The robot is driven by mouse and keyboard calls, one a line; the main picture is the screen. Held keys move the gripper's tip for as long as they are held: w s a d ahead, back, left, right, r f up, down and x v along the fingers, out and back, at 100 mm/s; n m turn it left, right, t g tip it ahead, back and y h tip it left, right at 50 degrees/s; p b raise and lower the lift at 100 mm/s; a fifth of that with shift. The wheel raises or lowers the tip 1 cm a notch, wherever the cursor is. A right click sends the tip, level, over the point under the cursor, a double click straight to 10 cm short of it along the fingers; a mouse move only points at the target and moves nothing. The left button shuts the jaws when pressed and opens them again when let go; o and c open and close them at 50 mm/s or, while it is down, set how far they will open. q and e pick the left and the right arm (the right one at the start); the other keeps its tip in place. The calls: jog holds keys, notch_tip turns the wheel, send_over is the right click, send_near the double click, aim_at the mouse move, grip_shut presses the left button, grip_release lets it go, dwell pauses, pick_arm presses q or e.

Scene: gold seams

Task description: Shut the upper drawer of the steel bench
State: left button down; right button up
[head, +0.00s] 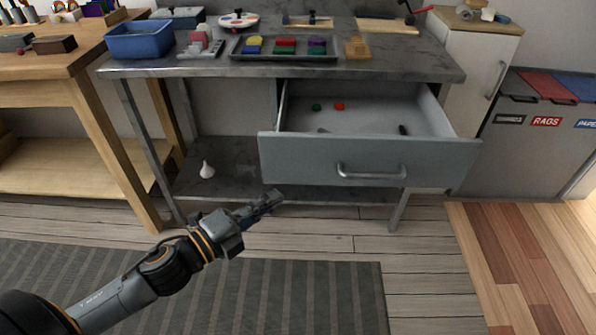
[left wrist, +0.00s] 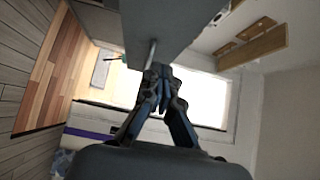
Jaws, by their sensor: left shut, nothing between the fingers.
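The steel bench (head: 400,68) stands ahead in the head view. Its upper drawer (head: 280,158) is pulled well out, with a grey front and a bar handle (head: 371,172). Inside lie a small green item (head: 316,107), a small red item (head: 339,106) and dark pieces. My left gripper (head: 275,196) is shut and empty, in front of and below the drawer front's lower left corner in the head view. In the left wrist view the shut fingers (left wrist: 160,78) show near a grey panel with a bar, probably the drawer front and handle. My right gripper is not in view.
A blue bin (head: 139,40) and a tray of coloured blocks (head: 284,48) sit on the bench top. A white bulb-shaped item (head: 207,170) stands on the lower shelf. A wooden table (head: 90,80) is at left; a white cabinet (head: 470,70) and sorting bins (head: 540,135) are at right. The floor in front is clear.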

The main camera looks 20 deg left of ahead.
pick_arm(q)
send_near(311, 160)
jog(key=w+d, duration=0.2)
jog(key=d, duration=0.2)
jog(key=shift+w+a+f+b, duration=0.1)
jog(key=shift+w+a+b, duration=0.1)
jog(key=shift+w, duration=0.3)
jog(key=shift+w+a+b, duration=0.15)
jog(key=shift+w, duration=0.4)
jog(key=shift+w+a, duration=0.15)
jog(key=shift+w, duration=0.4)
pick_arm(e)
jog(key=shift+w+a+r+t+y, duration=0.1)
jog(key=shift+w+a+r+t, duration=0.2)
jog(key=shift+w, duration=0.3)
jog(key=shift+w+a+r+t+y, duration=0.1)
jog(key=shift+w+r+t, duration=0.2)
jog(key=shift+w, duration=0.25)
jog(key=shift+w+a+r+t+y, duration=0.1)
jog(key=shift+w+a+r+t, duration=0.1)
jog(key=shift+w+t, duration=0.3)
pick_arm(q)
jog(key=shift+w, duration=0.1)
